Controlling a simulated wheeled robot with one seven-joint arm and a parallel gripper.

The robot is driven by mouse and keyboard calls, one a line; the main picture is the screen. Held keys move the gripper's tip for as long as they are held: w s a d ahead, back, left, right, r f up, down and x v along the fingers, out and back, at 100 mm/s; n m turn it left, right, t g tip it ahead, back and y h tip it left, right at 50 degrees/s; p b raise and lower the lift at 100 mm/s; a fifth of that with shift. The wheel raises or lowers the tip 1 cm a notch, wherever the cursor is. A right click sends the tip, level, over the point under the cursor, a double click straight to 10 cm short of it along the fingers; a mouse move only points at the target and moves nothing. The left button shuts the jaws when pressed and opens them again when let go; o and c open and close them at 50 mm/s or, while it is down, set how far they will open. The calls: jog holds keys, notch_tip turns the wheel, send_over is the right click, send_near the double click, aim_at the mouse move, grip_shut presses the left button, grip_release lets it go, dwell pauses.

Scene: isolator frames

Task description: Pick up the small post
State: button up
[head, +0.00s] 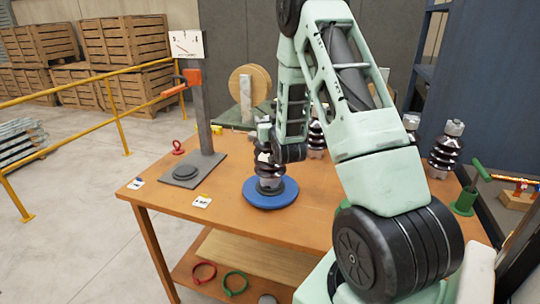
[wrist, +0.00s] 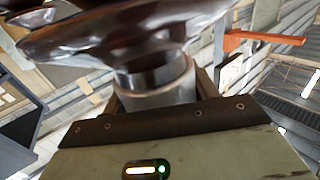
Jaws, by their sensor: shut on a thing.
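The small post (head: 270,170) is a dark, ribbed insulator with grey metal ends. It is upright over a round blue disc (head: 286,198) on the table. Its lower end appears to touch the disc, but I cannot tell for sure. My gripper (head: 265,128) is at the post's upper end, partly hidden by my arm. In the wrist view the post's dark glossy sheds (wrist: 100,38) fill the upper left. Its pale metal end (wrist: 160,85) sits between the fingers, and my gripper (wrist: 160,100) is shut on it.
Other ribbed insulators stand behind my arm and at the right (head: 445,150). A stand with a red-orange clamp (head: 194,77) rises at the table's left. The wooden table's (head: 225,222) front left is mostly clear.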

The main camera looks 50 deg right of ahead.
grip_shut()
jog(key=shift+w+r, duration=0.1)
jog(key=shift+r, duration=0.2)
